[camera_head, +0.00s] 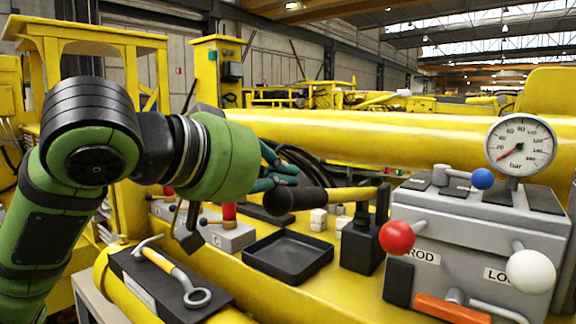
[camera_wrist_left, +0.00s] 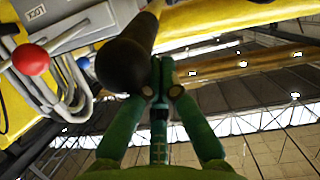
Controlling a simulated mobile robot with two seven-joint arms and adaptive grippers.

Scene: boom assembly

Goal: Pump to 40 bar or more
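The pressure gauge (camera_head: 520,145) stands on top of the grey valve block at right. Its red needle points to the lower left, near the low end of the scale. The pump lever (camera_head: 352,195) is a yellow bar with a black grip (camera_head: 295,200), lying almost level from the dark pump body (camera_head: 361,245). My left gripper (camera_head: 280,172) is at the free end of the grip. In the left wrist view its fingers (camera_wrist_left: 160,78) are drawn close together beside the black grip (camera_wrist_left: 124,62), which hides part of one fingertip. My right gripper is out of view.
The valve block (camera_head: 440,220) carries red (camera_head: 397,237), white (camera_head: 531,271) and blue (camera_head: 482,179) knobs. A black tray (camera_head: 288,257) is below the lever. A yellow boom (camera_head: 400,140) runs behind.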

